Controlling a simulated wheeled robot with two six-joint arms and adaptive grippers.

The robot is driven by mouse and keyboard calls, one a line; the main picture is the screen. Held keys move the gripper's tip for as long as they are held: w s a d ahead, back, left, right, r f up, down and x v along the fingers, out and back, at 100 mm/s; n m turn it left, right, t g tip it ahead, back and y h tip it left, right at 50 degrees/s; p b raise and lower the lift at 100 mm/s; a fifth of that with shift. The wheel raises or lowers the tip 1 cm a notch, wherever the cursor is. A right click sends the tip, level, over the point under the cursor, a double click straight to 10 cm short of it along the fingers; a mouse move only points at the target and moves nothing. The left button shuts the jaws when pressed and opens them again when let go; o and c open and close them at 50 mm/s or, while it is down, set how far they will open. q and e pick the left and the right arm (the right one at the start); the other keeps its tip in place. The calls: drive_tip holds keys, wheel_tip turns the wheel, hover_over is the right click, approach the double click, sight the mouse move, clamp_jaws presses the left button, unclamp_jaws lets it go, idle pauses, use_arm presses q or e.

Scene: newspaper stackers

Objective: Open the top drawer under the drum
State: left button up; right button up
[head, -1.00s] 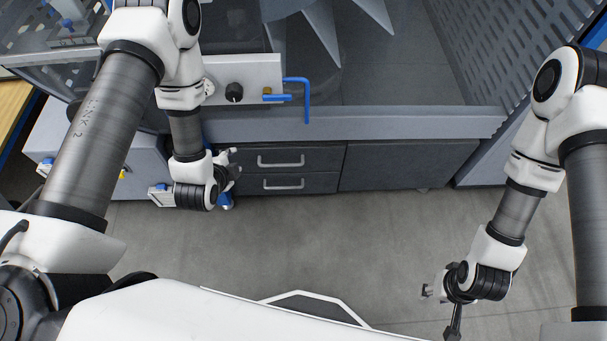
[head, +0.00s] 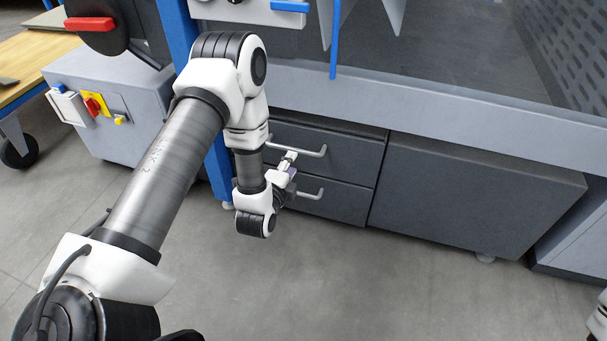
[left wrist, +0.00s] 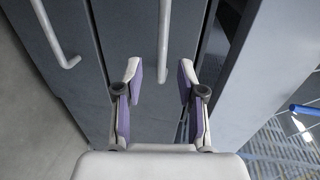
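The dark grey top drawer (head: 345,150) is shut under the blue-grey ledge, with a light bar handle (head: 312,152). It also shows in the left wrist view (left wrist: 140,120), its handle (left wrist: 164,40) running down the picture. My left gripper (head: 289,163) is at the drawer fronts, close to the top handle. In the left wrist view my left gripper (left wrist: 160,75) is open, its purple-padded fingers either side of the handle's end. I cannot tell how deep the handle sits between them. The drum itself is not clearly seen. My right gripper is out of view.
A lower drawer (head: 340,200) with its own handle (head: 310,193) is shut below. A wide dark panel (head: 470,200) lies to the right. A blue post (head: 181,35) and a grey box with switches (head: 120,105) stand left. The floor in front is clear.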

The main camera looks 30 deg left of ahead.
sight(299, 152)
use_arm(q)
drive_tip(key=b+x, duration=0.3)
drive_tip(key=x, duration=0.4)
drive_tip(key=shift+w, duration=0.35)
drive_tip(key=shift+r, duration=0.1)
clamp_jaws()
